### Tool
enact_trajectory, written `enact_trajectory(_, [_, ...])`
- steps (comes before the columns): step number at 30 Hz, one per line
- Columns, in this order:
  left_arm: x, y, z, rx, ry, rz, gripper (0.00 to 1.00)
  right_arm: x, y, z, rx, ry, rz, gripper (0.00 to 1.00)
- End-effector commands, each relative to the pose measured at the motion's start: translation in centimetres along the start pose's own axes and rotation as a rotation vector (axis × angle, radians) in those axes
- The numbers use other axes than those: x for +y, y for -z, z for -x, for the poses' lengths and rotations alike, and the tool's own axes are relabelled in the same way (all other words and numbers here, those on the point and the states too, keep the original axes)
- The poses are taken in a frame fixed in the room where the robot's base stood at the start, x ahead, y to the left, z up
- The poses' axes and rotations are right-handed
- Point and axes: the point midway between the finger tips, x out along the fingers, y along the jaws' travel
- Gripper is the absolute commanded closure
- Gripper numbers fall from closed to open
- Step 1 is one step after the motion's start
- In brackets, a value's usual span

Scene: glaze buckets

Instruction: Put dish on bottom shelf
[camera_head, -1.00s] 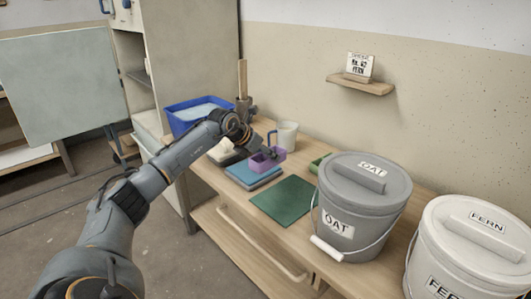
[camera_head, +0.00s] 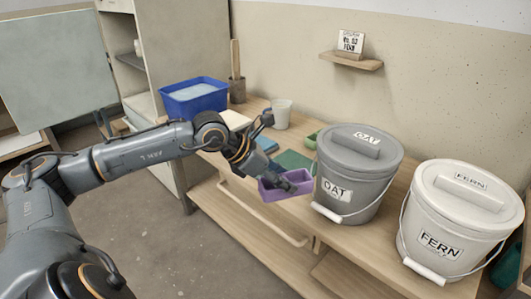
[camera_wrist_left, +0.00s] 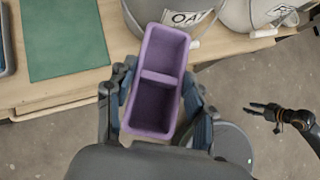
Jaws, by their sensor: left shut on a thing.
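The dish is a purple, two-compartment tray (camera_head: 286,188). My left gripper (camera_head: 290,180) is shut on it in front of the table's front edge, left of the grey OAT bucket. In the left wrist view the dish (camera_wrist_left: 158,80) sits between the fingers, and both compartments look empty. The bottom shelf (camera_head: 245,210) is the wooden board under the tabletop, partly hidden by the dish and my arm. My right gripper (camera_wrist_left: 278,112) shows at the right of the left wrist view, away from the dish, with its fingers apart.
The grey OAT bucket (camera_head: 355,185) and white FERN bucket (camera_head: 455,225) stand near the table's front edge. A green mat (camera_head: 293,161), a white mug (camera_head: 282,114) and a blue tub (camera_head: 194,97) are on the table.

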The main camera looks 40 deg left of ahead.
Motion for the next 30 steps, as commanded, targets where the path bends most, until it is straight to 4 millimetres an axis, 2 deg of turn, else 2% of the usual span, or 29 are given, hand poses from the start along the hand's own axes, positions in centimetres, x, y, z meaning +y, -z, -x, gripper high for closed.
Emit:
enact_trajectory(1, [-2.9,-0.1,0.1,0.000,0.045,-0.040,0.90,0.0,0.0,0.0,0.000,0.000,0.000,0.60])
enact_trajectory(3, [-6.2,-0.3,0.1,0.001,0.099,-0.085,0.90,0.0,0.0,0.0,0.000,0.000,0.000,0.60])
enact_trajectory(9, [-14.4,-0.6,0.7,-0.002,0.229,-0.214,0.90,0.0,0.0,0.0,0.000,0.000,0.000,0.60])
enact_trajectory(12, [-17.2,-0.9,1.0,-0.008,0.269,-0.272,0.90,0.0,0.0,0.0,0.000,0.000,0.000,0.60])
enact_trajectory(17, [-18.4,-1.3,1.1,-0.011,0.283,-0.305,0.90,0.0,0.0,0.0,0.000,0.000,0.000,0.60])
enact_trajectory(26, [-17.8,-1.1,1.3,-0.008,0.274,-0.278,0.90,0.0,-0.1,0.0,-0.002,0.000,0.000,0.60])
enact_trajectory(30, [-17.4,-1.2,1.8,0.003,0.274,-0.250,0.90,-0.1,-1.1,-0.7,-0.020,0.002,0.003,0.60])
